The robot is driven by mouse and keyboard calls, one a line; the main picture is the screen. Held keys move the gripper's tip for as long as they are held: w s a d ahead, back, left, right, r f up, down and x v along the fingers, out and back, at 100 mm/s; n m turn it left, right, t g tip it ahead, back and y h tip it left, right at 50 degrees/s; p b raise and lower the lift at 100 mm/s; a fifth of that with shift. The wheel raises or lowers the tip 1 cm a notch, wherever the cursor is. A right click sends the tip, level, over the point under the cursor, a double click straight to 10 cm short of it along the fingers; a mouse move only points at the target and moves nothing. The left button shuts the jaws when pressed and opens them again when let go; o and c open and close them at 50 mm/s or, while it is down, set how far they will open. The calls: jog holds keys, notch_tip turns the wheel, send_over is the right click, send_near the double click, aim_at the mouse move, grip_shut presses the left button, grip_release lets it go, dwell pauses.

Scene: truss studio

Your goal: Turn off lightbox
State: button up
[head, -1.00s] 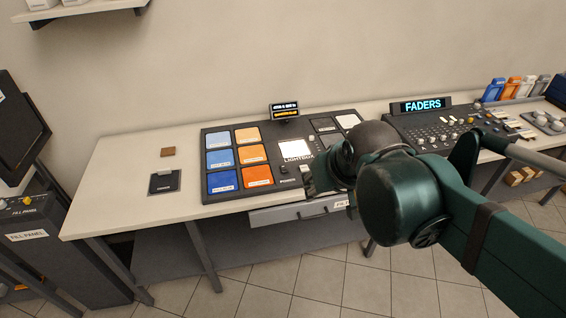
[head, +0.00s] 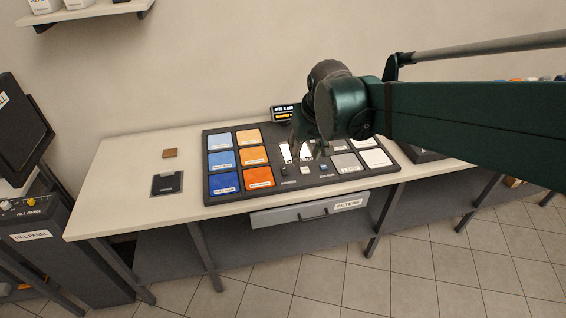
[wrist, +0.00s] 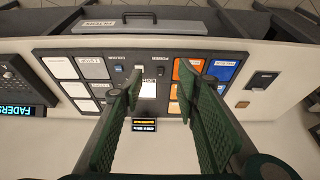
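The lightbox (head: 286,154) is a bright white square in the middle of the dark control panel (head: 232,197). It looks lit and is partly hidden behind my fingers in the head view. In the wrist view the lit lightbox (wrist: 148,90) shows between the fingers, upside down. A dark control (head: 284,171) sits by the POWER label; a pale switch (head: 305,170) and a blue one (head: 323,167) are to its right. My gripper (wrist: 159,80) is open and empty, above the lightbox area; I see no contact with the controls.
Blue and orange swatches (head: 222,160) lie left on the panel, grey and white ones (head: 375,158) right. A small display (head: 285,113) stands behind it. The FILTERS drawer (head: 310,212) is below the table edge. The table's left side is mostly clear.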

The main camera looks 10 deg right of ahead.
jog(key=w+f+g+p, duration=0.1)
jog(key=w+f, duration=0.2)
jog(key=w, duration=0.4)
jog(key=w+f+g+p, duration=0.1)
jog(key=w+f, duration=0.2)
jog(key=w, duration=0.3)
jog(key=g+p, duration=0.2)
send_over(284, 170)
notch_tip(284, 170, down, 13)
jog(key=shift+d, duration=0.1)
jog(key=shift+f, duration=0.1)
jog(key=shift+f+b, duration=0.3)
jog(key=shift+f, duration=3.55)
jog(key=c, duration=0.9)
